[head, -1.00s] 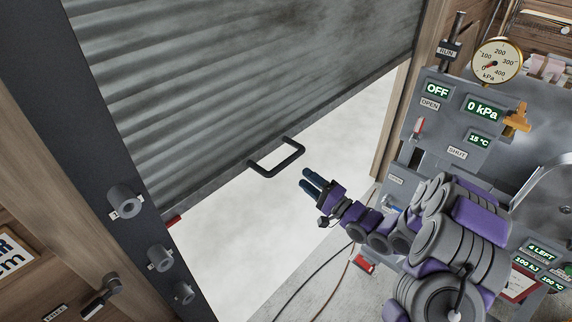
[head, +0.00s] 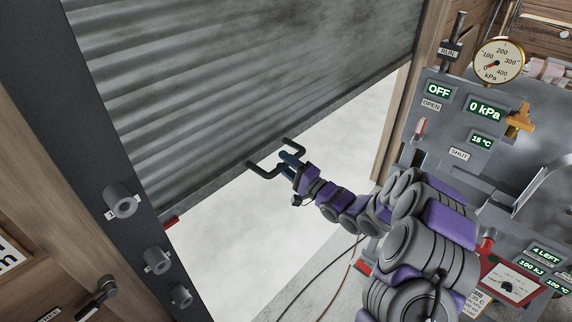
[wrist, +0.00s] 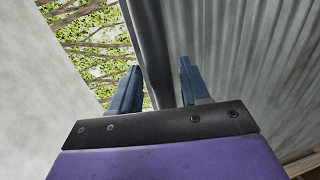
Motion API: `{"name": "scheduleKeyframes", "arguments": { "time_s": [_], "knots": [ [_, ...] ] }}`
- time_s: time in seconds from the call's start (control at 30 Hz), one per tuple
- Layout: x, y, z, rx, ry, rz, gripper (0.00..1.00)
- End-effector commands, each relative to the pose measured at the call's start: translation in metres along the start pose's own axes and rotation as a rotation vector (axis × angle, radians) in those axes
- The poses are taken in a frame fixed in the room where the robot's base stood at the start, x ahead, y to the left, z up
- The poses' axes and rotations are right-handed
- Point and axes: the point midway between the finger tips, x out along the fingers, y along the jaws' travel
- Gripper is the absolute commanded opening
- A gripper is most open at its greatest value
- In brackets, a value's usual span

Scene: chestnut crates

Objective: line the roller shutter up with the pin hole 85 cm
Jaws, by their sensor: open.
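The grey corrugated roller shutter (head: 240,90) hangs partly raised, with a pale opening below its bottom edge. A black U-shaped handle (head: 265,172) sticks out from that edge. My gripper (head: 285,158) is at the handle with its blue fingers open, overlapping it in the head view. In the wrist view the two fingers (wrist: 160,88) stand apart with a dark grey bar or edge between them; I cannot tell whether they touch it. A red tab (head: 171,222) sits at the shutter's lower left end, beside a dark post (head: 95,130) with grey round sockets (head: 122,201). No 85 cm mark is readable.
A grey control panel (head: 440,130) stands at right, with a display reading OFF, a 0 kPa display and a pressure gauge (head: 498,62). Cables (head: 325,270) lie on the floor. A small crank-like handle (head: 97,300) is at lower left. The opening below the shutter is clear.

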Motion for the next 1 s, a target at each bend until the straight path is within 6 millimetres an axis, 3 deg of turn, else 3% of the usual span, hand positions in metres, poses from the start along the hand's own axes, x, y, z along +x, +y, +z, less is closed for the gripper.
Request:
{"name": "scheduleKeyframes", "arguments": {
  "time_s": [0.1, 0.57, 1.0],
  "knots": [
    [-0.0002, 0.0000, -0.0001, 0.000, 0.000, 0.000, 0.44],
    [-0.0003, 0.0016, -0.0001, 0.001, -0.001, 0.003, 0.00],
    [-0.0009, 0.0047, 0.0002, 0.003, -0.001, 0.006, 0.00]
  ]
}}
